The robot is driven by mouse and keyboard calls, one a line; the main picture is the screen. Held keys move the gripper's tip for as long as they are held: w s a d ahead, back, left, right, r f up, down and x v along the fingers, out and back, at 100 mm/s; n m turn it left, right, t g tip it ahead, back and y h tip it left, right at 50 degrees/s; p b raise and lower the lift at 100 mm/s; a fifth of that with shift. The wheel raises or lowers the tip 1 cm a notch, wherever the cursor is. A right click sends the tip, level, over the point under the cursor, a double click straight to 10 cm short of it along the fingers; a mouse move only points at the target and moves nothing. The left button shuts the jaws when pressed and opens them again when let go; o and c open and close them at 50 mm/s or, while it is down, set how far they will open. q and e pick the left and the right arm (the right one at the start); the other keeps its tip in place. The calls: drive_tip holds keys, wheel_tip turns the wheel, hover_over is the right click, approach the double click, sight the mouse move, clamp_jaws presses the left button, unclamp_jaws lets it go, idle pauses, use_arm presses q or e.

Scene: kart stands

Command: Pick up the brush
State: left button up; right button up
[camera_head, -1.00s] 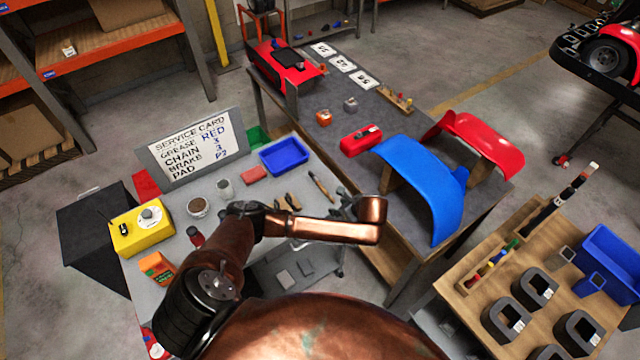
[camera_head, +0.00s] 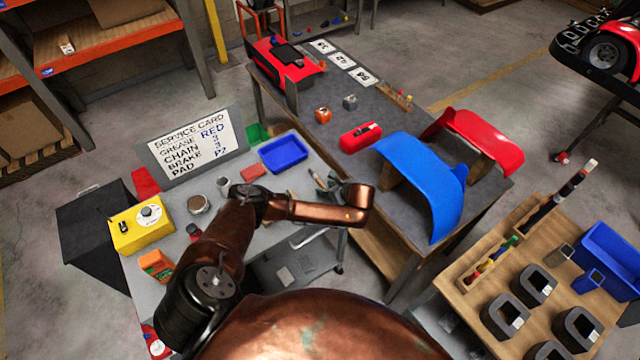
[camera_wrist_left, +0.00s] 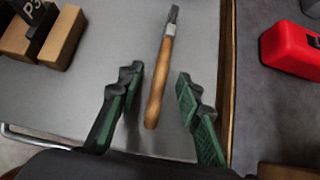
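The brush (camera_wrist_left: 159,85) has a wooden handle with a metal collar and a dark tip. It lies on the grey bench top (camera_wrist_left: 95,75) in the left wrist view, its handle end toward me. My left gripper (camera_wrist_left: 160,76) is open, with one green-padded finger on each side of the handle and gaps on both sides. I cannot tell how high the fingers are above the bench. In the head view the left gripper (camera_head: 328,182) is over the bench's right edge, and the brush (camera_head: 317,179) is partly hidden there. My right gripper is not in view.
Wooden blocks (camera_wrist_left: 62,38) and a dark block marked P3 lie left of the brush. A blue tray (camera_head: 284,154) and a red block (camera_head: 253,172) lie farther back. A darker table with a red case (camera_head: 361,138) and a blue fairing (camera_head: 425,185) adjoins on the right.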

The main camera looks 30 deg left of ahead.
use_arm(q)
clamp_jaws()
idle(0.3)
drive_tip(key=shift+r, duration=0.1)
